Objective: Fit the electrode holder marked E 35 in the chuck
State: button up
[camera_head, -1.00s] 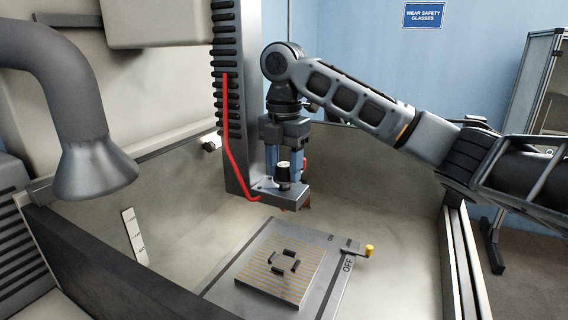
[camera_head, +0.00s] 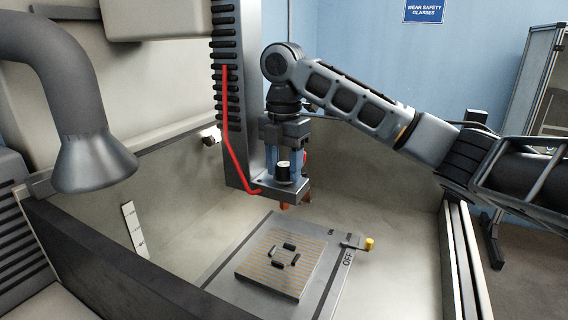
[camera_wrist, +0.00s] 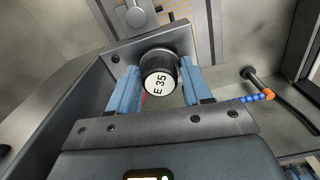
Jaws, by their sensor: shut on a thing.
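The E 35 holder (camera_wrist: 160,76) has a black body and a white marked top. It stands between the two blue fingers of my gripper (camera_wrist: 162,84), which are shut on it. In the head view the holder (camera_head: 284,171) shows at the chuck (camera_head: 266,189), at the foot of the dark column. A copper-coloured piece (camera_head: 285,206) shows below the chuck, under the holder. The holder looks about upright over the chuck. I cannot tell whether it is fully seated, as the fingers hide the joint.
A striped plate (camera_head: 262,283) with several short black pieces lies below. A yellow-ended lever (camera_head: 369,243) is at its right, by the OFF mark. A red hose (camera_head: 233,140) runs down the column. A grey duct (camera_head: 92,165) hangs at left. Tank walls surround the work space.

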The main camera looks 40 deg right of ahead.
jog(key=shift+f, duration=0.15)
jog(key=o, duration=1.3)
jog(key=shift+o, duration=0.5)
jog(key=o, duration=0.3)
notch_tip(320, 180, up, 2)
jog(key=shift+r+p, duration=0.1)
jog(key=shift+p, duration=0.95)
jog(key=shift+r, duration=1.85)
